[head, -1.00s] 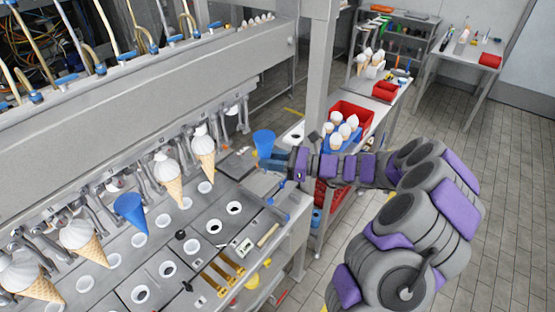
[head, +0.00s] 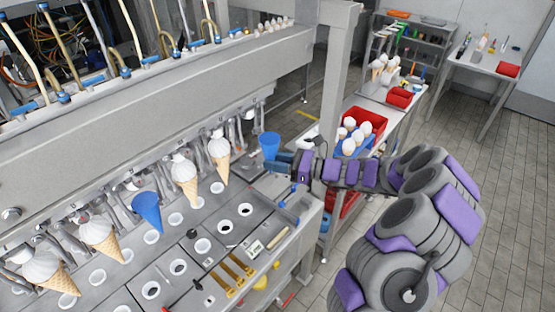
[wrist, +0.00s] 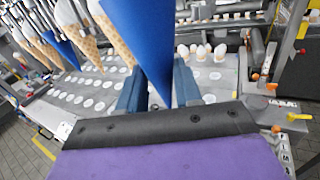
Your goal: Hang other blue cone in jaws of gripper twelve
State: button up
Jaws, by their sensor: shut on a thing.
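My gripper (head: 283,160) is shut on a blue cone (head: 270,146), held upright with its wide end up, near the right end of the machine. The held cone (wrist: 140,45) fills the middle of the wrist view, between the blue fingers. Another blue cone (head: 147,212) hangs in the row of machine grippers, between cones with white tops. The nearest white-topped cone (head: 219,160) hangs left of my gripper. Machine gripper jaws (head: 242,118) without a cone show toward the right end of the row. I cannot read any gripper numbers.
A deck with round white-rimmed holes (head: 203,246) lies below the row. Brass tools (head: 226,284) and a wooden-handled tool (head: 279,238) lie on its front part. A grey post (head: 330,80) stands close behind my gripper. A red bin (head: 372,120) and white-topped cones are on a side bench.

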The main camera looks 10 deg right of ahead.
jog(key=shift+a, duration=0.4)
jog(key=shift+w+d, duration=0.1)
jog(key=shift+d, duration=0.05)
jog(key=shift+w+d, duration=0.1)
jog(key=shift+w, duration=0.3)
jog(key=shift+w+a+p, duration=0.45)
jog(key=shift+a+p, duration=0.05)
jog(key=shift+a, duration=0.05)
jog(key=shift+w+a, duration=0.1)
jog(key=shift+w, duration=0.35)
